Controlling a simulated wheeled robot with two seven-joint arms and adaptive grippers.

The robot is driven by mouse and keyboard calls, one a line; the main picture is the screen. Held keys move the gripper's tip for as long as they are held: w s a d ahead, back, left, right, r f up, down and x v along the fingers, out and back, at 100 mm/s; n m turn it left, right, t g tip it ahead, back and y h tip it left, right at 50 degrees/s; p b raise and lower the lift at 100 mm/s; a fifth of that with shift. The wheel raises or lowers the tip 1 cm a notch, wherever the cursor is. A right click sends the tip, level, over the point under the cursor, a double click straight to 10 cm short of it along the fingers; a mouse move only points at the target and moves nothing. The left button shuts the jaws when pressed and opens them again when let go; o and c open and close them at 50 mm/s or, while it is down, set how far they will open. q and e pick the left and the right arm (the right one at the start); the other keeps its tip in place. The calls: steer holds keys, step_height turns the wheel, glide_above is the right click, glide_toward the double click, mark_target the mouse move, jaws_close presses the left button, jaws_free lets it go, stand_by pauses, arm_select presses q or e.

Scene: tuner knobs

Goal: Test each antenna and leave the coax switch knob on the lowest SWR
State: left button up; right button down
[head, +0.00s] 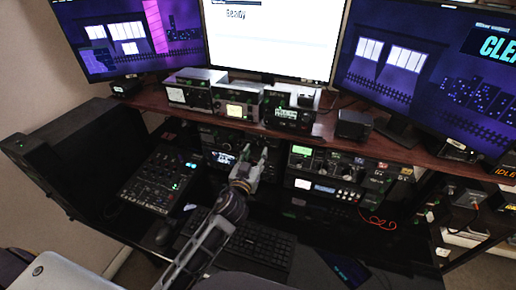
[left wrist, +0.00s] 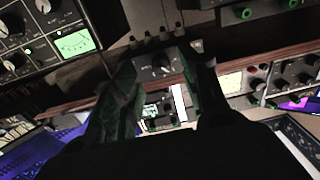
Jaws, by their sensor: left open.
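My left gripper (head: 254,156) is in the middle of the head view, raised in front of the equipment under the shelf. Its two fingers are apart and empty. In the left wrist view a small dark box with a round knob, which looks like the coax switch (left wrist: 162,68), lies between and beyond the open fingers (left wrist: 158,92). Several connectors line one side of it. I cannot tell whether a finger touches it, and its labels are unreadable. In the head view it is dark and hard to make out behind the gripper. My right gripper is not in view.
The middle monitor (head: 268,40) reads "Ready". Radios (head: 340,167) sit under the shelf. A keyboard (head: 258,242) and mixer (head: 160,180) lie below.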

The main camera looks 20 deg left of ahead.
mark_target(259, 146)
arm_select(q)
steer(key=shift+w+p, duration=0.3)
steer(key=shift+w, duration=1.35)
steer(key=shift+c, duration=0.4)
jaws_close()
steer(key=shift+m, duration=3.9)
